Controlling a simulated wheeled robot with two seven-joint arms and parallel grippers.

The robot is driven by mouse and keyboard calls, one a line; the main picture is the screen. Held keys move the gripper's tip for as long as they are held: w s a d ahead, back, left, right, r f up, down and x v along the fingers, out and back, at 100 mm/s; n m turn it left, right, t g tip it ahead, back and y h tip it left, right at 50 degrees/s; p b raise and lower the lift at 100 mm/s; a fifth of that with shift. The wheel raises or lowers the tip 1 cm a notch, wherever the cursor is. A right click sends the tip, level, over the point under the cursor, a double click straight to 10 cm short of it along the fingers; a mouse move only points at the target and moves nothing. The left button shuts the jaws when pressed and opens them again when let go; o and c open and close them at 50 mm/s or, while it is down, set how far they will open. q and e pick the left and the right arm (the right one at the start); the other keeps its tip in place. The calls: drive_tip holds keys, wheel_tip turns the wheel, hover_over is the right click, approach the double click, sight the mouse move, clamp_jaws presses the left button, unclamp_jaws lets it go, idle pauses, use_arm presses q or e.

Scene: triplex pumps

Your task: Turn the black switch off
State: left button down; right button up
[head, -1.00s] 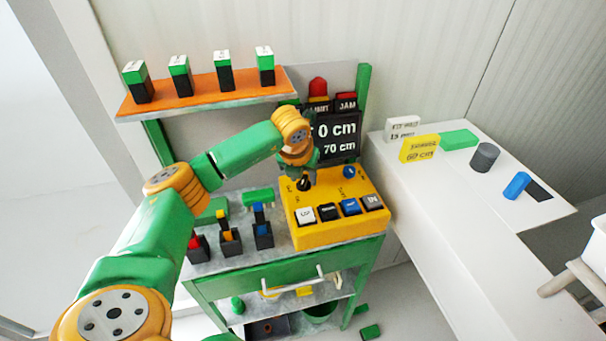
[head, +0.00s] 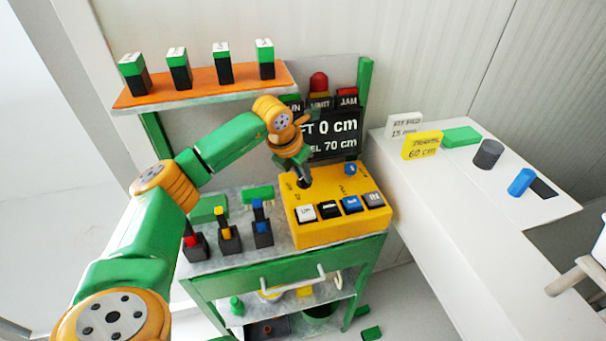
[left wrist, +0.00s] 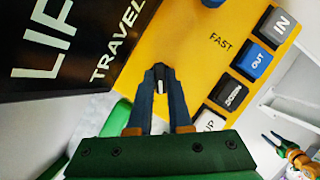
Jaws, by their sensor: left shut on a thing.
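The black switch (head: 304,184) stands on the top left of the yellow control box (head: 340,232). My left gripper (head: 303,178) reaches down onto it from above. In the left wrist view my left gripper (left wrist: 160,76) has its two dark fingers closed around the small dark lever of the switch, and only a pale tip shows between them. The fingers hide most of the switch, so its position cannot be read. What looks like my right gripper (left wrist: 276,142) is small at the lower right of the left wrist view, too small to judge.
UP, DOWN, OUT and IN buttons line the box's front, and a blue knob (head: 351,169) sits at its back. A dark display (head: 333,133) reading 0 cm and 70 cm stands close behind. Levers (head: 228,238) stand left, below an orange shelf (head: 205,88).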

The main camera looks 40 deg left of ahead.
use_arm(q)
drive_tip(key=c, duration=0.8)
unclamp_jaws()
drive_tip(key=shift+c, duration=0.2)
